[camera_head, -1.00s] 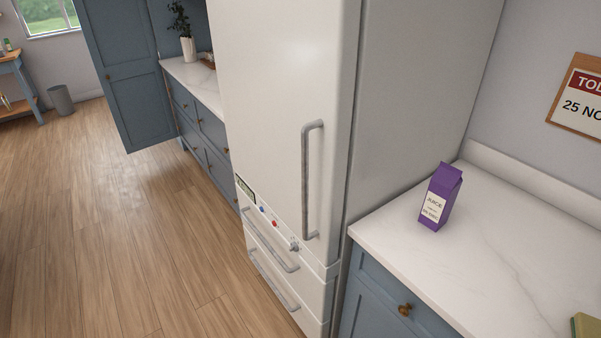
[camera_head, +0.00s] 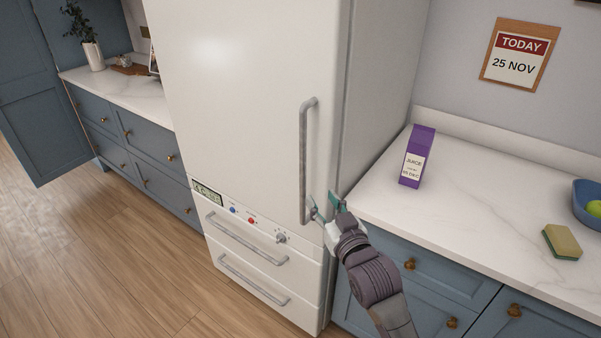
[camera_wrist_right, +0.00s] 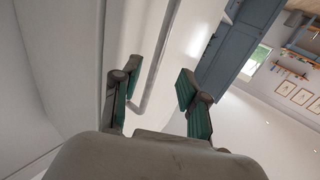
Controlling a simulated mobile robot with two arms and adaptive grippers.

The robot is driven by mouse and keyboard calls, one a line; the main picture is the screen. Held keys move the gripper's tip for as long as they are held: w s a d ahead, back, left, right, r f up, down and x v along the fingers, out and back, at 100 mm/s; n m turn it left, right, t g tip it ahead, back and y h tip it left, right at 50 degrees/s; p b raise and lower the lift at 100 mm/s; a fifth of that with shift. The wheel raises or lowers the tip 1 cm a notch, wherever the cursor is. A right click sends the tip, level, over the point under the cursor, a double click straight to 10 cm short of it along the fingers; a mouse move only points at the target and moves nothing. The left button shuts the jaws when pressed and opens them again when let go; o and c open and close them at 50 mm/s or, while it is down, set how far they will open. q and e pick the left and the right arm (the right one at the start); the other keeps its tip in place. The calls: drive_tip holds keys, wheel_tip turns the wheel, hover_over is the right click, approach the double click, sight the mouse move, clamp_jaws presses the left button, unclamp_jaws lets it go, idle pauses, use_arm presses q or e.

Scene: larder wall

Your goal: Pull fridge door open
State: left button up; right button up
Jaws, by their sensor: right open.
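The white fridge door (camera_head: 235,95) is shut, with a long grey vertical handle (camera_head: 303,160) near its right edge. My right gripper (camera_head: 324,206) is open at the lower end of the handle. In the right wrist view the handle (camera_wrist_right: 153,75) runs between the two open green-padded fingers (camera_wrist_right: 160,98), nearer the left one. The fingers are apart and not shut on it. Whether either finger touches the handle cannot be told. My left gripper is not in view.
Two drawers with bar handles (camera_head: 246,240) sit below the door, under a control strip (camera_head: 240,213). To the right, a counter (camera_head: 470,220) holds a purple juice carton (camera_head: 416,157), a sponge (camera_head: 562,242) and a blue bowl (camera_head: 588,205). The floor (camera_head: 120,260) at left is clear.

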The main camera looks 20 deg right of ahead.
sight(304, 174)
drive_tip(key=w, duration=0.3)
drive_tip(key=w+p, duration=0.1)
drive_tip(key=w, duration=0.3)
drive_tip(key=w+a, duration=0.1)
drive_tip(key=w, duration=0.3)
drive_tip(key=shift+w+p, duration=0.15)
drive_tip(key=shift+p, duration=0.25)
drive_tip(key=shift+w, duration=0.5)
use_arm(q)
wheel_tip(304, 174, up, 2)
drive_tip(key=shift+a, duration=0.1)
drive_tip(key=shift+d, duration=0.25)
use_arm(e)
clamp_jaws()
